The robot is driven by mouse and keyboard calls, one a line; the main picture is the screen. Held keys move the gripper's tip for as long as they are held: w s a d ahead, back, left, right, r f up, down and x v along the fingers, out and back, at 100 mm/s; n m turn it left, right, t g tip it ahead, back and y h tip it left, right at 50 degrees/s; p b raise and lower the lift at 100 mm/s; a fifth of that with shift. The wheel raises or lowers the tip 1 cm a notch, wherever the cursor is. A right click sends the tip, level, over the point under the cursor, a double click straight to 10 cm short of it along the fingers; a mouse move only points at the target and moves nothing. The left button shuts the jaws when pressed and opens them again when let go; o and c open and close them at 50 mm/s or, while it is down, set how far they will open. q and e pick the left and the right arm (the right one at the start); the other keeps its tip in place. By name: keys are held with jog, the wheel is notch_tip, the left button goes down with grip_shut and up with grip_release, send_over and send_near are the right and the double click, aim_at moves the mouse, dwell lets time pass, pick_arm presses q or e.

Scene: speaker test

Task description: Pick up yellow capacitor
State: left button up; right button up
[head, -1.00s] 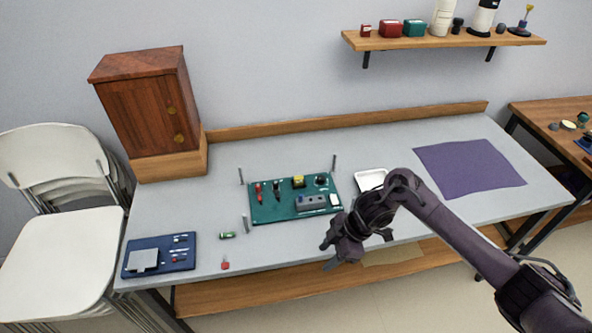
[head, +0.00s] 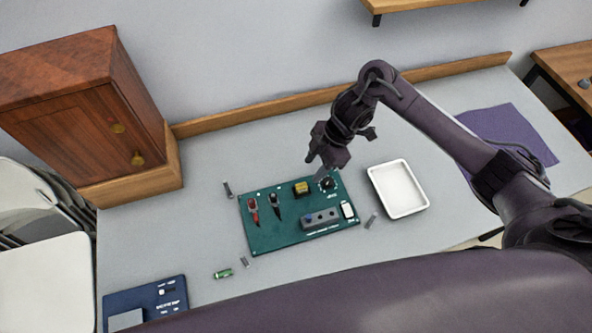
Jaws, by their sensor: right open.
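The yellow capacitor (head: 301,188), a small yellow block with a dark part, sits on the green board (head: 268,238) near its far edge. My right gripper (head: 314,167) is open and empty. It hangs above the far right corner of the board, just behind and to the right of the capacitor in the picture, and does not touch it. The capacitor is in plain sight. My left gripper is not in view.
A white tray (head: 426,204) lies right of the board. The board also carries red and black parts, a round dial (head: 327,184) and a grey block (head: 320,219). A green cylinder (head: 223,273) and a blue board (head: 180,286) lie front left. A wooden cabinet (head: 80,120) stands back left.

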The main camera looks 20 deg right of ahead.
aim_at(301, 185)
jog(key=x, duration=0.2)
jog(key=shift+s+a+f, duration=0.25)
jog(key=shift+s+f, duration=0.05)
jog(key=x, duration=0.3)
jog(key=shift+a+f+p, duration=0.2)
jog(key=shift+f+p, duration=0.1)
jog(key=shift+p, duration=0.05)
jog(key=shift+w+a+f, duration=0.1)
jog(key=shift+a+f, duration=0.05)
jog(key=shift+f, duration=0.4)
grip_shut()
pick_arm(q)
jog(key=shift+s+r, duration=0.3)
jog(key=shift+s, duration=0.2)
pick_arm(e)
jog(key=shift+r, duration=0.1)
